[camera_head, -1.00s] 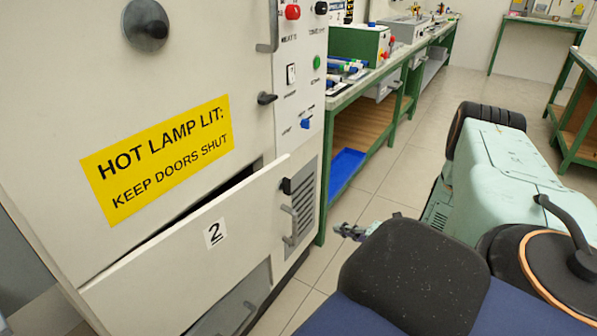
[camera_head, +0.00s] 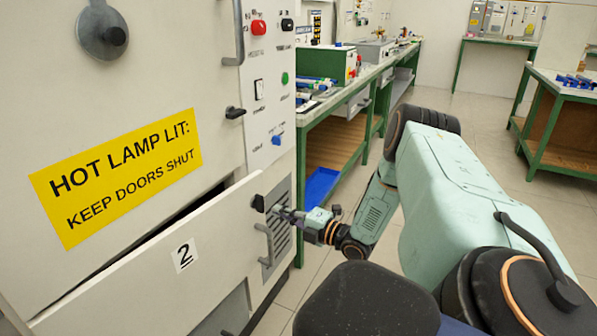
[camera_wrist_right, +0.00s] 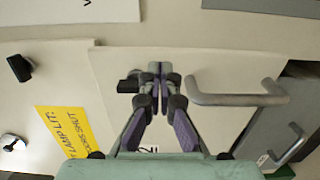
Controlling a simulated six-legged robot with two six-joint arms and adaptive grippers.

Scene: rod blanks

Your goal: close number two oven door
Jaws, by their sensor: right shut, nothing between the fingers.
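The number two oven door (camera_head: 135,275) is a cream panel with a "2" label (camera_head: 185,255). It stands ajar, with a dark gap along its top edge. A grey bar handle (camera_head: 266,245) and a black catch (camera_head: 258,203) are at its right end. My right gripper (camera_head: 281,211) is shut and empty beside the black catch, in front of the door's right end. In the right wrist view the shut fingertips (camera_wrist_right: 158,68) are over the door panel (camera_wrist_right: 215,65), between the catch (camera_wrist_right: 130,82) and the handle (camera_wrist_right: 235,98). I cannot tell whether they touch it.
A yellow "HOT LAMP LIT" sign (camera_head: 120,175) is on the panel above the door. A control panel (camera_head: 268,90) with knobs and switches is at its right. A green-framed workbench (camera_head: 345,105) with a blue tray (camera_head: 321,185) below stands beyond. Floor (camera_head: 420,215) is open to the right.

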